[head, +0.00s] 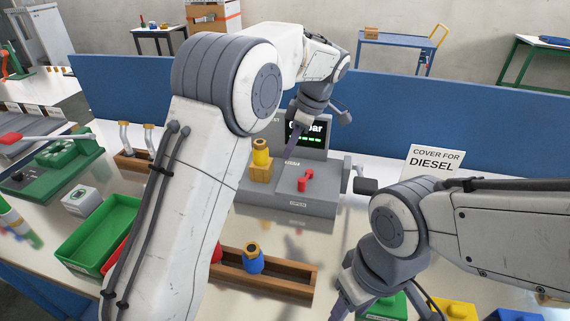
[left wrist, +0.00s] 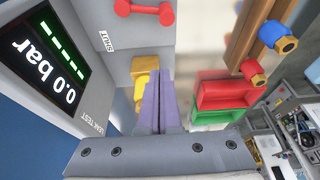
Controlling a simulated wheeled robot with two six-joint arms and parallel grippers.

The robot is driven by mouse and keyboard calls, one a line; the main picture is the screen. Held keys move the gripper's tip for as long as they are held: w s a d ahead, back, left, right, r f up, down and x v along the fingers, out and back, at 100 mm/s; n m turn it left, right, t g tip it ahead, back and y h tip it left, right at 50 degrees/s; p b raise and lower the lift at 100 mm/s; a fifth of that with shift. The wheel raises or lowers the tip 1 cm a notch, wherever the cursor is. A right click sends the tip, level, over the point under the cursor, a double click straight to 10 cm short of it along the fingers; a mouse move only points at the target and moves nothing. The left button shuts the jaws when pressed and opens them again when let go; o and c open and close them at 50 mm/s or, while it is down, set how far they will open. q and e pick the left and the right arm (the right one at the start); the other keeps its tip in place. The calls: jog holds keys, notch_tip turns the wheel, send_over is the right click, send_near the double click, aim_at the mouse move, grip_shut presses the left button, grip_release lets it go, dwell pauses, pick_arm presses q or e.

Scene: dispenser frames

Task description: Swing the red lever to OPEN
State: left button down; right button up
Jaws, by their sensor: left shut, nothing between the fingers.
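The red lever (head: 305,180) sits on the sloping front of the grey leak-test box (head: 285,208). It also shows at the top edge of the left wrist view (left wrist: 144,10), with a SHUT label (left wrist: 107,41) close to one end. I cannot read an OPEN label. My left gripper (head: 291,153) is above the box, between the screen and the yellow part, apart from the lever. Its purple fingers are together and empty in the left wrist view (left wrist: 160,100). My right gripper (head: 343,306) is at the bottom edge, partly cut off, and its opening is unclear.
The box's screen (left wrist: 45,62) reads 0.0 bar. A yellow part (head: 261,152) stands in a brass-coloured block left of the lever. A wooden rack (head: 290,285) with a blue part lies in front, and a green bin (head: 90,235) stands left. A DIESEL sign (head: 434,161) is behind right.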

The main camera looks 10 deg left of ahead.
pick_arm(q)
jog(key=shift+v, duration=1.25)
jog(key=s+d+m+h, duration=0.1)
jog(key=s+d+m, duration=0.1)
jog(key=s+m, duration=0.35)
jog(key=s+d+f+m+h, duration=0.1)
jog(key=s+d+m, duration=0.25)
jog(key=s, duration=0.35)
jog(key=s+d+m+h, duration=0.1)
jog(key=s+d+m, duration=0.1)
jog(key=s+m, duration=0.35)
jog(key=s+a+f+m+h, duration=0.1)
jog(key=s+f+m, duration=0.1)
jog(key=s+m, duration=0.3)
jog(key=s+f+m, duration=0.3)
jog(key=s+m, duration=0.2)
jog(key=s, duration=0.5)
jog(key=shift+s+a+f+m+h, duration=0.3)
jog(key=shift+s+a+m+h, duration=0.05)
jog(key=shift+a+h, duration=0.05)
